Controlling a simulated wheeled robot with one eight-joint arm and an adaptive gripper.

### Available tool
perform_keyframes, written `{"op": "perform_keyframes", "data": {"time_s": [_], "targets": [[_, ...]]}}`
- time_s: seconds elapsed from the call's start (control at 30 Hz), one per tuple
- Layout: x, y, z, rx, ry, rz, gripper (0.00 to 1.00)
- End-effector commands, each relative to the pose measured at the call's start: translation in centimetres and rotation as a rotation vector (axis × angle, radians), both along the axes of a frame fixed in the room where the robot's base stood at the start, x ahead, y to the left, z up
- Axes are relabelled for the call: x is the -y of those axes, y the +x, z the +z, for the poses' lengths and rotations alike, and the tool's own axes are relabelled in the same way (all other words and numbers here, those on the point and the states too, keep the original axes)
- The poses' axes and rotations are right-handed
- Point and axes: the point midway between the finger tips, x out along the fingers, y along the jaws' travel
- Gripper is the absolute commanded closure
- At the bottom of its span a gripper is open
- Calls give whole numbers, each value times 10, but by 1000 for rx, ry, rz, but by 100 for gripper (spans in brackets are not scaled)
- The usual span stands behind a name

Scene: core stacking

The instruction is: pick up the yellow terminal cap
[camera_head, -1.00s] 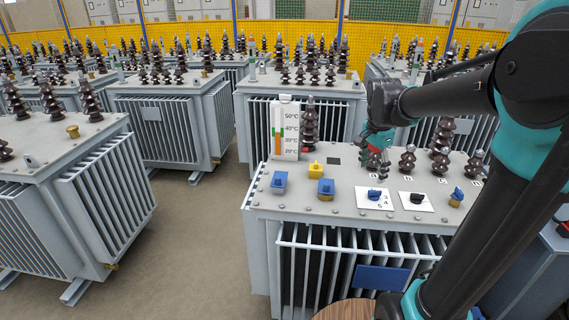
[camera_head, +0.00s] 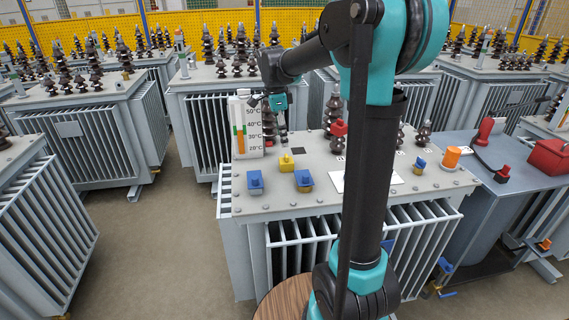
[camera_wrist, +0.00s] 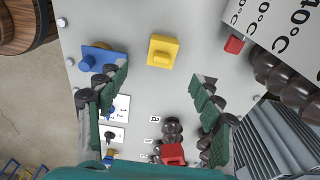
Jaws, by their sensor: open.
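The yellow terminal cap (camera_head: 286,162) is a small block standing on the transformer lid (camera_head: 330,205). In the wrist view the yellow terminal cap (camera_wrist: 163,50) lies beyond my fingertips, roughly centred between them. My gripper (camera_head: 280,137) is above the lid, behind the cap in the head view. In the wrist view its green-padded fingers (camera_wrist: 162,85) are wide apart with nothing between them. A red cap (camera_head: 338,128) sits on an insulator to the right; it also shows at the bottom of the wrist view (camera_wrist: 173,154).
Blue blocks (camera_head: 255,182) (camera_head: 304,181) stand in front of the yellow cap. A thermometer panel (camera_head: 245,128) stands upright close behind it. Dark insulators (camera_head: 334,110) rise nearby. A blue-grey cabinet (camera_head: 480,175) with red and orange parts is at the right.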

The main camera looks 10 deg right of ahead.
Motion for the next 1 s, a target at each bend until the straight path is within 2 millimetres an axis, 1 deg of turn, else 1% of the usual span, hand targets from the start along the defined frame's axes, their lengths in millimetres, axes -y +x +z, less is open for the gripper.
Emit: {"op": "perform_keyframes", "data": {"time_s": [0.03,0.1,0.2,0.3,0.53,0.8,0.9,1.0], "targets": [[2,0,-10,0,0,0,34],[3,0,-24,0,0,0,34],[5,0,-41,0,0,1,34],[6,0,-52,0,0,1,34],[8,1,-66,0,0,1,34],[14,5,-102,0,0,1,34],[15,5,-109,0,0,1,34],[15,4,-111,0,0,1,34]]}}
